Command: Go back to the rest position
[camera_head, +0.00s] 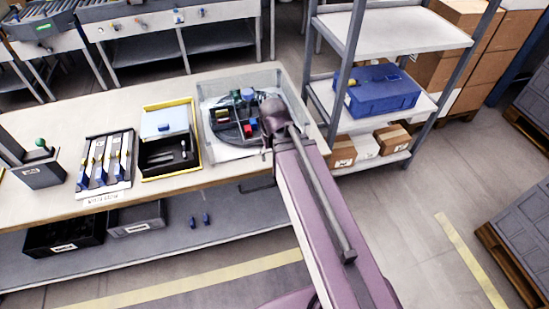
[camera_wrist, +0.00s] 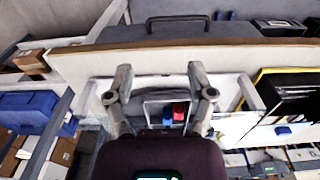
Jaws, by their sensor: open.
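My gripper (camera_wrist: 159,78) shows in the wrist view with its two fingers spread wide and nothing between the tips. It points down over the table edge by the clear tray. In the head view my arm's end covers the gripper and part of the clear tray (camera_head: 213,92). A dark round plate (camera_head: 226,129) in the tray carries red, green and blue pieces. A red block (camera_wrist: 179,112) and a blue block (camera_wrist: 167,115) show behind the fingers in the wrist view. A rack (camera_head: 126,187) on the table's left holds several screwdrivers.
A black tray with a yellow rim (camera_head: 199,150) stands between rack and clear tray. A dark holder with a green knob (camera_head: 40,143) is at far left. A shelf unit with a blue crate (camera_head: 385,90) stands right of the table. The floor in front is open.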

